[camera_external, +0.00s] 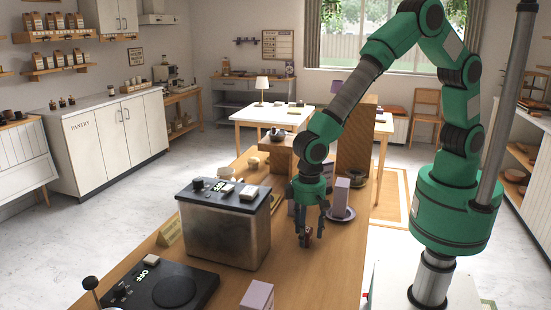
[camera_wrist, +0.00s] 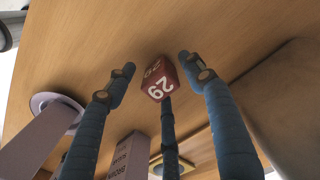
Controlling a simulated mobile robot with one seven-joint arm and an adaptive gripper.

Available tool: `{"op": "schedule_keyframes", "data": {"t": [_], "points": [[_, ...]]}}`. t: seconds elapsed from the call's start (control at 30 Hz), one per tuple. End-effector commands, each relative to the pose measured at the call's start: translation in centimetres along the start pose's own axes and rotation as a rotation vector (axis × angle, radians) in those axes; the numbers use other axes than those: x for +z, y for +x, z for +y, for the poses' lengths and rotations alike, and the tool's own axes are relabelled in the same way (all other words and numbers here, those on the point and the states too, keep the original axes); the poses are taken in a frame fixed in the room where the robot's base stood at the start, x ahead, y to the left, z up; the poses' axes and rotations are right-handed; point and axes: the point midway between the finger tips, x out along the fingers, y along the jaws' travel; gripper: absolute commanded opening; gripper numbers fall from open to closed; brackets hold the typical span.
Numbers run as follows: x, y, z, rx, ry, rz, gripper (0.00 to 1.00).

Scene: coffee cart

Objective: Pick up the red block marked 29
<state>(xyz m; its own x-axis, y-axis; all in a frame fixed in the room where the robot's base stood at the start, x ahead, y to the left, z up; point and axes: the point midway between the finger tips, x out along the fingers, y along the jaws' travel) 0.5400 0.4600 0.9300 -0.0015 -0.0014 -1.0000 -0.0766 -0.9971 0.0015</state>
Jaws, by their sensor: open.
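The small red block marked 29 (camera_wrist: 160,82) shows in the wrist view on the wooden counter, with white numbers on its faces. My gripper (camera_wrist: 157,66) is open, its blue-sleeved fingers spread around the block, one to the left, one to the right and one below it in the picture. I see no finger closed on the block. In the external view my gripper (camera_external: 306,238) points straight down, low over the counter. A small reddish patch shows between the fingers there, mostly hidden by them.
On the counter (camera_external: 330,275), a metal box with a black top (camera_external: 228,232) stands left of my gripper. A purple plate (camera_external: 345,217) bears an upright purple block behind it. A black panel (camera_external: 165,290) and a pale purple box (camera_external: 257,296) are nearer the camera.

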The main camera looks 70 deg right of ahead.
Motion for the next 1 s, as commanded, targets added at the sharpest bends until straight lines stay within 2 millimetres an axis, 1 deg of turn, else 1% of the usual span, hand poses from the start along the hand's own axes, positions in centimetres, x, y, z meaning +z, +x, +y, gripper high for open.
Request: {"op": "schedule_keyframes", "data": {"t": [0.03,0.13,0.67,0.77,0.9,0.93,1.0], "points": [[-0.01,0.43,-0.01,0.0,0.0,0.0,0.53],[-0.04,0.74,-0.04,-0.001,0.0,0.001,0.53],[-0.04,0.73,-0.04,-0.001,0.0,0.001,0.53],[-0.04,0.73,-0.04,-0.001,0.0,0.001,0.35],[-0.04,0.73,-0.04,-0.001,0.0,0.001,0.07],[-0.04,0.73,-0.04,-0.001,0.0,0.001,0.04],[-0.04,0.73,-0.04,-0.001,0.0,0.001,0.04]]}}
